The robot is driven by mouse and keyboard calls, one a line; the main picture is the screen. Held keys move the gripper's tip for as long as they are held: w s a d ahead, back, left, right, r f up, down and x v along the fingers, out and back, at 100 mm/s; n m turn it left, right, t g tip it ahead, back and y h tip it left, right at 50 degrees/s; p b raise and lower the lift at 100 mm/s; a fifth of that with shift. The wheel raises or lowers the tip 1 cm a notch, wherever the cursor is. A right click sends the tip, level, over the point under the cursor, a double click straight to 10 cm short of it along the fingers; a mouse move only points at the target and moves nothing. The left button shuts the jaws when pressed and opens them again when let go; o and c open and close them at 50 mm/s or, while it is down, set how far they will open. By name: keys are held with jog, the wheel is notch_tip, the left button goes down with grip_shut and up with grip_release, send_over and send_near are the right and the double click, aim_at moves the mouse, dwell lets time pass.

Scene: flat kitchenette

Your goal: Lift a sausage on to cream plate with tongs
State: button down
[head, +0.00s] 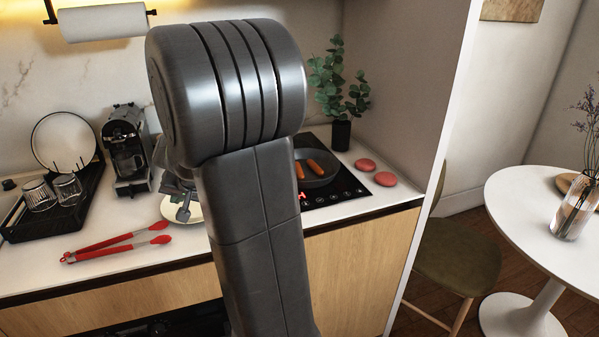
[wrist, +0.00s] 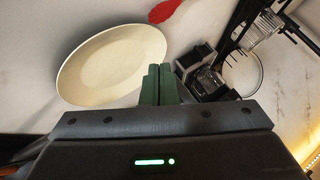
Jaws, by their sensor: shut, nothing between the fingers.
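The red tongs (head: 115,243) lie on the counter at the left in the head view, and one red tip (wrist: 163,11) shows at the top of the wrist view. The cream plate (head: 168,209) is mostly hidden behind my arm in the head view. It looks empty in the wrist view (wrist: 108,65). Two sausages (head: 316,166) lie in a dark pan (head: 325,180) on the hob. My gripper (head: 183,215) is over the plate area, shut and empty. In the wrist view its fingertips (wrist: 158,70) appear beside the plate's edge.
A coffee machine (head: 128,148) and a black dish rack (head: 50,222) with glasses and a plate stand at the back left. Two pink round items (head: 385,179) and a potted plant (head: 341,130) are near the hob. A round white table (head: 530,215) stands at the right.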

jog(key=w+d+m+h+p, duration=0.25)
jog(key=d+m, duration=0.45)
jog(key=d, duration=0.6)
jog(key=s+d+m+g+h+p, duration=0.1)
jog(key=s+d+m+g+h, duration=0.2)
jog(key=d+m, duration=0.6)
jog(key=s+d+r+m+g+h+p, duration=0.1)
jog(key=s+d+m, duration=0.6)
jog(key=d, duration=1.4)
jog(key=m+g+h, duration=0.1)
jog(key=m+h, duration=0.1)
jog(key=shift+d+m+g, duration=0.2)
jog(key=shift+m+g, duration=0.1)
jog(key=shift+g, duration=0.1)
